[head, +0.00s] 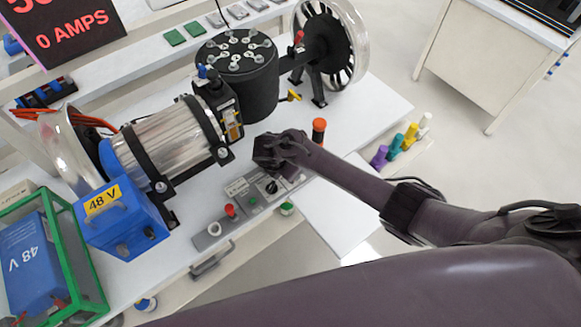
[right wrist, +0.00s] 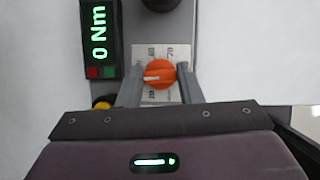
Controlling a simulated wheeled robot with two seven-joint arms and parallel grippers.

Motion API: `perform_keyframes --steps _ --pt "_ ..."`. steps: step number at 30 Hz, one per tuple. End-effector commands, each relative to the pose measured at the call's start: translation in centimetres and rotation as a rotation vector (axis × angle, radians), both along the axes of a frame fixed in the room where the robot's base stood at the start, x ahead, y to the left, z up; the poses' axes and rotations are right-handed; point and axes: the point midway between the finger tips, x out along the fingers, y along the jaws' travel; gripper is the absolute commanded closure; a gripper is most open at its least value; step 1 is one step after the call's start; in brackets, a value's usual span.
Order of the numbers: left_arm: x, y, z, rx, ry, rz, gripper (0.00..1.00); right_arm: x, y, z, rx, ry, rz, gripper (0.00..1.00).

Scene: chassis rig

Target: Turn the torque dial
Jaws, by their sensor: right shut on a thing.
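The torque dial (right wrist: 160,75) is an orange round knob with a white pointer mark, on a pale printed scale plate, in the right wrist view. Its pointer faces left in that view. My right gripper (right wrist: 160,88) has one finger on each side of the knob and is shut on it. In the head view my right gripper (head: 275,152) is over the bench beside the black motor, and it hides the dial. A black display (right wrist: 99,35) beside the dial reads 0 Nm in green. My left gripper is not in view.
A grey control panel (head: 213,230) with a red knob and a black knob (head: 271,188) lies in front of the dial. The black motor (head: 240,78) and clear cylinder (head: 165,142) stand behind. An orange-topped post (head: 318,130) stands right of the gripper.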

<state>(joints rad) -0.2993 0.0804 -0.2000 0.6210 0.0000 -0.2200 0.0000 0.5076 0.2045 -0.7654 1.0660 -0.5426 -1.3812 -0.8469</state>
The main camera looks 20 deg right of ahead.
Motion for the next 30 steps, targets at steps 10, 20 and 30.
perform_keyframes --steps 10,20,30 --pt "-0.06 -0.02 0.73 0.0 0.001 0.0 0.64 0.11 0.19 0.04 0.002 0.002 -0.287 0.9" --pt "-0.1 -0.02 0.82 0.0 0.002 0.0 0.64 0.17 0.19 -0.02 0.002 0.002 -0.445 0.9" --pt "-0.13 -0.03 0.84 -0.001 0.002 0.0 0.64 0.21 0.12 -0.03 0.002 0.0 -0.489 0.9"
